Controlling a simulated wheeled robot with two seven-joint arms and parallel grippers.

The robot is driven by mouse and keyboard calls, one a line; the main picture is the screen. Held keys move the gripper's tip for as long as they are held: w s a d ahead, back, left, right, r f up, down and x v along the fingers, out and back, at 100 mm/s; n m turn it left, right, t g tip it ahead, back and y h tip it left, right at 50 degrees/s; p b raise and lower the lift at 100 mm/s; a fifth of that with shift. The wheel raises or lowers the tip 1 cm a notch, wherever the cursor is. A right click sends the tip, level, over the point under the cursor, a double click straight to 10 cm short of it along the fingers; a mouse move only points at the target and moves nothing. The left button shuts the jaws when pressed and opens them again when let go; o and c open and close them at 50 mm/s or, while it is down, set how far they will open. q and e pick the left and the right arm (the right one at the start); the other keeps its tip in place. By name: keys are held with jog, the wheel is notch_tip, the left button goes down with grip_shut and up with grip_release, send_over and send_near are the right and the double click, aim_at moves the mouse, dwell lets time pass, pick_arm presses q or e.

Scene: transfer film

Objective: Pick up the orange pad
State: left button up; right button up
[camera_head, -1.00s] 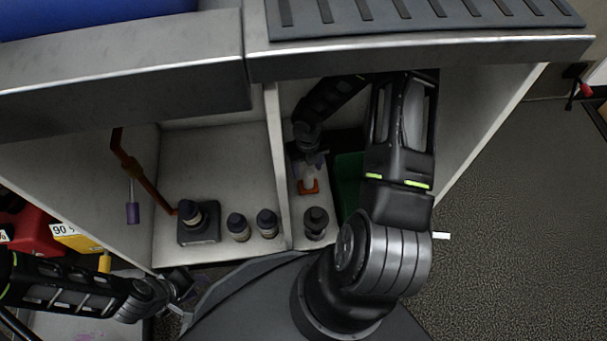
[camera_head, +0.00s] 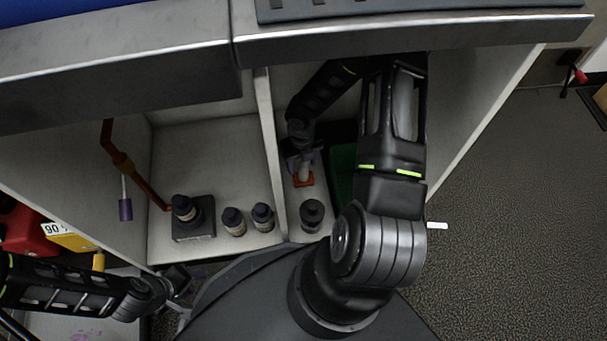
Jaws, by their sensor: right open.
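The orange pad (camera_head: 304,182) is a small orange piece low inside the right compartment of the cabinet. Only part of it shows, because my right gripper (camera_head: 304,172) is right above or at it, with the arm reaching in from the right. The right gripper is open; whether its fingers touch the pad I cannot tell. My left gripper (camera_head: 180,293) is low at the left, outside the cabinet and far from the pad; its fingers are too small to read.
A divider (camera_head: 269,150) separates the two compartments. A dark bottle (camera_head: 312,213) stands just in front of the pad, and a green item (camera_head: 342,172) lies to its right. Several dark bottles stand in the left compartment. The metal countertop edge (camera_head: 420,33) overhangs the opening.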

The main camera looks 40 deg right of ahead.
aim_at(303, 172)
jog(key=f+b, duration=0.1)
jog(key=f, duration=0.1)
jog(key=f+b, duration=0.2)
jog(key=f, duration=0.1)
jog(key=shift+s+d+f, duration=0.1)
jog(key=shift+s+f, duration=0.05)
jog(key=shift+s, duration=0.05)
jog(key=shift+c, duration=0.3)
grip_shut()
dwell(0.4)
